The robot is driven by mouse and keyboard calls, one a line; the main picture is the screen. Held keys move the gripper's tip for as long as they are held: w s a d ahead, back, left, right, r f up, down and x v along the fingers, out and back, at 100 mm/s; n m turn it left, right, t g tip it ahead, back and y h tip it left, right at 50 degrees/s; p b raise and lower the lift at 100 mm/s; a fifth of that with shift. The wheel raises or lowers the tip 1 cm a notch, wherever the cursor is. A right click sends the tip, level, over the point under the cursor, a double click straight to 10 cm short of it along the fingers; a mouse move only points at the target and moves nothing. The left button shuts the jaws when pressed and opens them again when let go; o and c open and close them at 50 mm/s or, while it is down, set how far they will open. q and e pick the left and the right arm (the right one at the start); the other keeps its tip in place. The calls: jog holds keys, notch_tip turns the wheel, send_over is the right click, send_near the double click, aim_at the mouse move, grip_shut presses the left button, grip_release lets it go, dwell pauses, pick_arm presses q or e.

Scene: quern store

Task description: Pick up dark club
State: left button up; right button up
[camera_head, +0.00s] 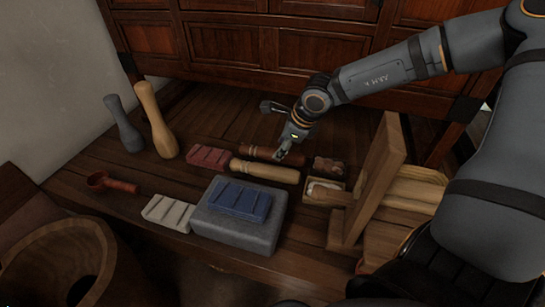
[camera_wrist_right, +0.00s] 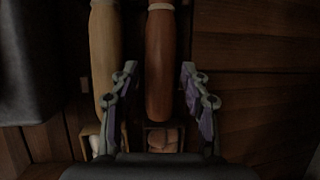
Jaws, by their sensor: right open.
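The dark club (camera_head: 257,152) is a reddish-brown wooden club lying on the plank surface, behind a pale wooden club (camera_head: 265,171). My right gripper (camera_head: 287,151) is over the right part of the dark club and hides some of it. In the right wrist view the dark club (camera_wrist_right: 160,60) runs between the two open fingers of my right gripper (camera_wrist_right: 159,72), with a gap on each side. The pale club (camera_wrist_right: 105,45) lies just outside the left finger there. My left gripper is not in view.
A red ridged block (camera_head: 207,157) is at the left. A grey block (camera_head: 240,228) bears a blue ridged block (camera_head: 238,199). A cabinet (camera_head: 225,45) stands behind.

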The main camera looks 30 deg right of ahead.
aim_at(271, 155)
jog(key=b+x, duration=0.1)
jog(key=x, duration=0.3)
jog(key=shift+w+d+f+b, duration=0.1)
jog(key=shift+f+b, duration=0.25)
jog(key=shift+b, duration=0.05)
jog(key=c, duration=0.9)
